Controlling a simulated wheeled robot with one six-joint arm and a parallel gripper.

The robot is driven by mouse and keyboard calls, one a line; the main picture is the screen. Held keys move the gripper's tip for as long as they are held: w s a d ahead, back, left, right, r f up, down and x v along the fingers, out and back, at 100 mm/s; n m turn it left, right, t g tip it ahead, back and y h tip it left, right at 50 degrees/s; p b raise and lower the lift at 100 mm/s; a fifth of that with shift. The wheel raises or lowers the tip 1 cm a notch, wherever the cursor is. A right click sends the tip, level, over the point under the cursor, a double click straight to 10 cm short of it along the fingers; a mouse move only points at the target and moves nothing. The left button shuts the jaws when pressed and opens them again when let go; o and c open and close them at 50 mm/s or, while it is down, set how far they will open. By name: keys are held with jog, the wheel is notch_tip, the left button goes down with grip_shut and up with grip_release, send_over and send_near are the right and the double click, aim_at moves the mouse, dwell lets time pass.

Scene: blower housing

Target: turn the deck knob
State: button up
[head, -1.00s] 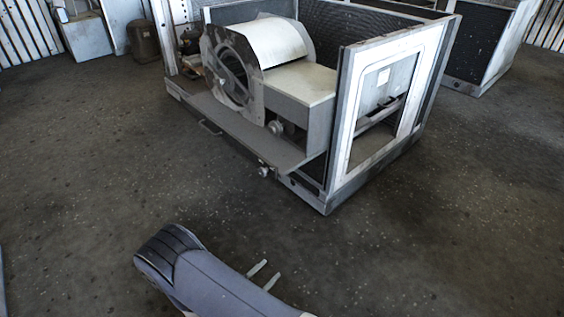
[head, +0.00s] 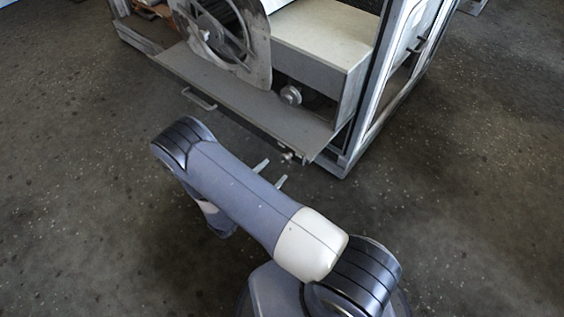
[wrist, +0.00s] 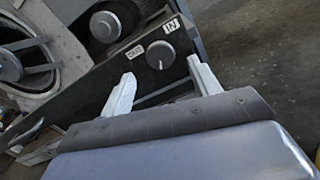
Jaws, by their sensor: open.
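The deck knob (wrist: 160,55) is a round grey dial with a pale pointer line, between two small white labels on the dark front of the deck. In the head view it is a small knob (head: 289,157) at the right end of the deck's front edge. My gripper (wrist: 161,71) is open and empty. In the wrist view its fingers lie below the knob, one to each side, and contact cannot be told. In the head view my gripper (head: 271,173) is just in front of the deck edge, apart from the knob.
The deck (head: 240,108) juts out from the blower housing, with a bar handle (head: 199,98) left of the knob. A round pulley-like part (head: 290,95) sits behind the knob. A framed side panel (head: 395,90) stands at right. The floor (head: 90,200) in front is clear.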

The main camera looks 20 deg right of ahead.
aim_at(284, 161)
jog(key=shift+x, duration=2.75)
jog(key=c, duration=1)
